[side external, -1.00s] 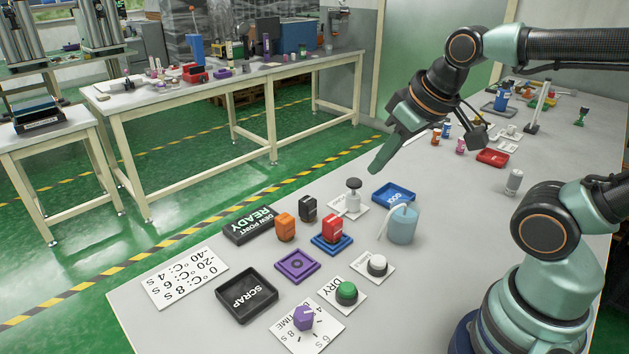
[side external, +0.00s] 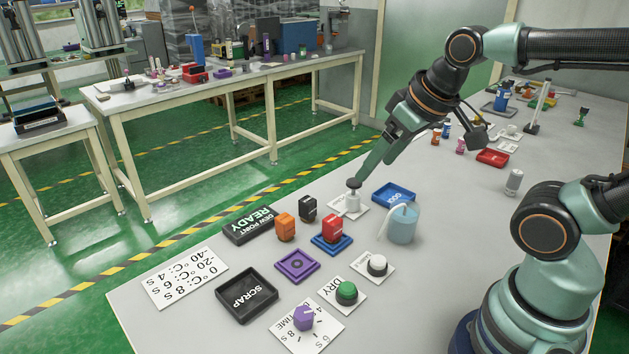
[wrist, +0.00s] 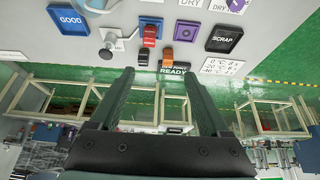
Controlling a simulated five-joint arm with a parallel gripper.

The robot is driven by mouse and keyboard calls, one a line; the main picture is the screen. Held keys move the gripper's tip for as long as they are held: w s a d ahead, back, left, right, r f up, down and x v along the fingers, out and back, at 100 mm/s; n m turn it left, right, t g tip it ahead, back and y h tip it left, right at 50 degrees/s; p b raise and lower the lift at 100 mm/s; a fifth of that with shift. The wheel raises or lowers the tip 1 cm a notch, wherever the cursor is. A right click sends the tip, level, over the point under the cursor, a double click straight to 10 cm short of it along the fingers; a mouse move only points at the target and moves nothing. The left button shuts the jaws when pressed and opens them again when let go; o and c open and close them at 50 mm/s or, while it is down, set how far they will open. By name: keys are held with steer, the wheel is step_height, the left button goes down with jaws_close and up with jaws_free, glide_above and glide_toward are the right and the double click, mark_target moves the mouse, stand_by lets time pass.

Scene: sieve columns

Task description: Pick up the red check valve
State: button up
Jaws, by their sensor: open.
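The red check valve (side external: 332,226) stands on a blue square pad (side external: 318,244) near the middle of the table. In the wrist view the red check valve (wrist: 150,35) shows above and between my finger tips. My gripper (side external: 363,178) is open and empty, above and behind the valve in the side view, by the dark-topped white knob (side external: 353,200). In the wrist view my gripper (wrist: 162,76) shows two well-parted fingers with nothing between them. An orange valve (side external: 285,228) and a black valve (side external: 308,208) stand left of the red one.
A blue GOOD tray (side external: 409,190) and a light-blue cup with a tube (side external: 402,226) stand to the right. A READY sign (side external: 249,225), purple pad (side external: 297,265), SCRAP tray (side external: 228,307), green button (side external: 346,293) and white button (side external: 377,265) surround the valves.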

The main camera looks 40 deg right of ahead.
steer(key=m, duration=0.1)
steer(key=m+g, duration=0.6)
steer(key=m, duration=1.1)
glide_above(333, 219)
step_height(333, 219, down, 11)
steer(key=shift+w+a+f, duration=0.1)
steer(key=shift+w+f, duration=0.1)
steer(key=shift+w, duration=0.05)
step_height(333, 219, down, 6)
steer(key=shift+f, duration=0.25)
steer(key=shift+s+f, duration=0.2)
steer(key=shift+f, duration=2.5)
jaws_close()
